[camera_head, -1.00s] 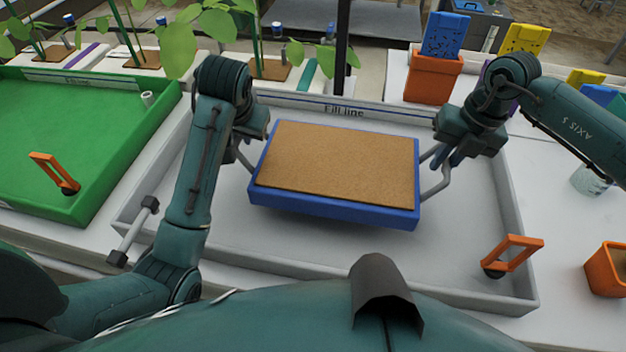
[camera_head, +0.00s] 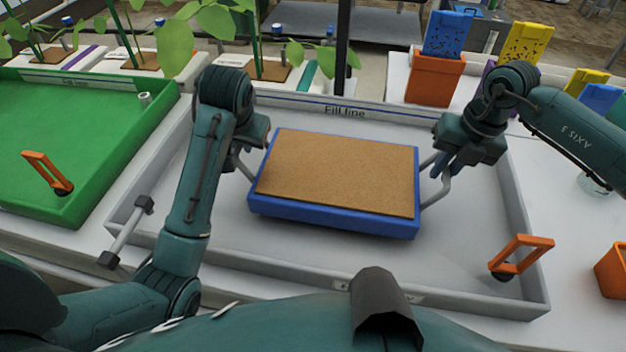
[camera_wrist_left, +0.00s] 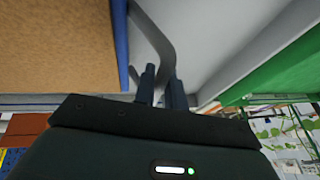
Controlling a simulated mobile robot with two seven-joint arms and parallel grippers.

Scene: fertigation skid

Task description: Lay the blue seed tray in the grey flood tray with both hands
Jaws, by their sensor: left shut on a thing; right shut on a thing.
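The blue seed tray (camera_head: 330,222), filled with a brown, level surface, is over the middle of the grey flood tray (camera_head: 460,285), inside its walls in the head view. I cannot tell for sure whether its underside touches the floor. My left gripper (camera_head: 243,150) is shut on the grey handle at the seed tray's left side. In the left wrist view the gripper fingers (camera_wrist_left: 160,85) close around that bent handle (camera_wrist_left: 150,35), beside the blue rim (camera_wrist_left: 121,40). My right gripper (camera_head: 447,158) is shut on the handle at the right side. The tray looks nearly level.
A green tray (camera_head: 100,165) with an orange handle (camera_head: 48,172) lies to the left. An orange-handled part (camera_head: 522,256) is at the flood tray's front right corner. An orange pot (camera_head: 612,268) stands right, another (camera_head: 434,80) behind. Plants (camera_head: 200,25) stand at the back.

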